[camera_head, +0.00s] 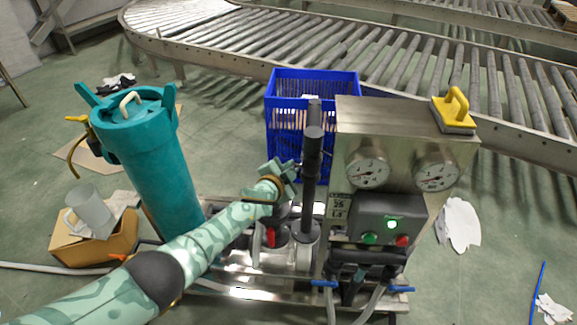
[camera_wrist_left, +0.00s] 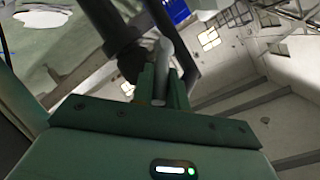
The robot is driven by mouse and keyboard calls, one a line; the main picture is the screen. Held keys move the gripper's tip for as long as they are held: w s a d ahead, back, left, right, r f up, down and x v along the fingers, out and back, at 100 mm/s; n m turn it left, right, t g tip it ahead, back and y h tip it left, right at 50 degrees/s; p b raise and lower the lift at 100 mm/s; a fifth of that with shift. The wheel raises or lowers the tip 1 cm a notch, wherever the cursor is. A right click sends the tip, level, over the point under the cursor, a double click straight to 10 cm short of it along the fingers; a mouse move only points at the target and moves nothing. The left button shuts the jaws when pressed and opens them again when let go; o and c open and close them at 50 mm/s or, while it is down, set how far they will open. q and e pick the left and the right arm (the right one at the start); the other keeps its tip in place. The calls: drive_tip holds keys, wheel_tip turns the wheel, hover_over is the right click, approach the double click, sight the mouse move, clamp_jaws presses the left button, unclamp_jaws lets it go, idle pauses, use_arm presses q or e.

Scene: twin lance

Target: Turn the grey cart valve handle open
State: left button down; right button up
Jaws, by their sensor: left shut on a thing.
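The metal cart (camera_head: 240,293) stands in the middle of the head view, with a dark vertical pipe (camera_head: 312,160) rising from it. My left arm reaches in from the lower left, and its gripper (camera_head: 284,174) is just left of this pipe. In the left wrist view, the left gripper (camera_wrist_left: 163,84) is shut on a slim light-grey bar (camera_wrist_left: 165,45), which appears to be the grey valve handle, beside dark pipework (camera_wrist_left: 112,25). In the head view the gripper hides the handle. My right gripper is not in view.
A teal tank (camera_head: 155,170) stands left of the cart. The steel gauge panel (camera_head: 400,125) is to the right, with a yellow-handled block (camera_head: 455,108) on top. A blue crate (camera_head: 283,110) stands behind, before a roller conveyor (camera_head: 230,35). Red valve handle (camera_head: 270,238) is below the gripper.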

use_arm(q)
drive_tip(key=shift+w+d+r+g+p, duration=0.15)
drive_tip(key=shift+g+p, duration=0.15)
drive_tip(key=shift+p, duration=0.05)
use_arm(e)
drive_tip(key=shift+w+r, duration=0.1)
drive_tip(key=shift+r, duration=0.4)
use_arm(q)
drive_tip(key=shift+w+d, duration=0.1)
